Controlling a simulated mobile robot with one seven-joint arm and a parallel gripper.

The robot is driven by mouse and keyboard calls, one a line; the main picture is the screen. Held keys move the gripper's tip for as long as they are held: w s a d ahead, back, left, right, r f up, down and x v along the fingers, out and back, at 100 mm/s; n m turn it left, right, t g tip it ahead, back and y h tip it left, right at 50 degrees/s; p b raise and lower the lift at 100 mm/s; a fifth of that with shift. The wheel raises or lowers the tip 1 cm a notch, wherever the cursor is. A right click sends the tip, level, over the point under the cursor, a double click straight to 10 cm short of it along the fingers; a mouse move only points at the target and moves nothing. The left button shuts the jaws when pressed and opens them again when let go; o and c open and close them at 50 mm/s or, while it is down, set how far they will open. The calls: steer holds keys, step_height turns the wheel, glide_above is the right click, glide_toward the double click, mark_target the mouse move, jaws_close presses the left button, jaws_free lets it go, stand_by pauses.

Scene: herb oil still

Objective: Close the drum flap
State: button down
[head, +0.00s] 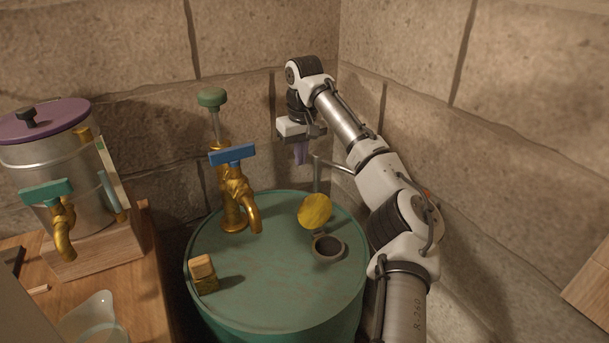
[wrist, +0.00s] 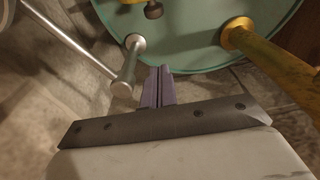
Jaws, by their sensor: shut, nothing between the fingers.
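The yellow round drum flap (head: 315,210) stands open, tilted up at the back of a dark round opening (head: 327,247) on top of the green drum (head: 270,285). My gripper (head: 300,157) is shut and empty, pointing down, above and behind the flap and apart from it. In the wrist view the shut purple fingers (wrist: 160,78) reach towards the rim of the drum (wrist: 190,55). A small piece of yellow shows at the top edge there; I cannot tell for sure that it is the flap.
A brass tap with a blue handle (head: 232,155) stands on the drum left of the flap. A metal post (head: 317,175) with a side rod rises behind the flap, close to my gripper. A yellow-brown block (head: 202,274) sits at the drum's left. Stone walls close in behind.

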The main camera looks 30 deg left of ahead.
mark_target(312, 209)
step_height(312, 209, down, 8)
steer(key=s+d+p, duration=0.1)
steer(key=d+p, duration=0.1)
steer(key=shift+s+d+f, duration=0.2)
steer(key=shift+s+d, duration=0.1)
stand_by(0.6)
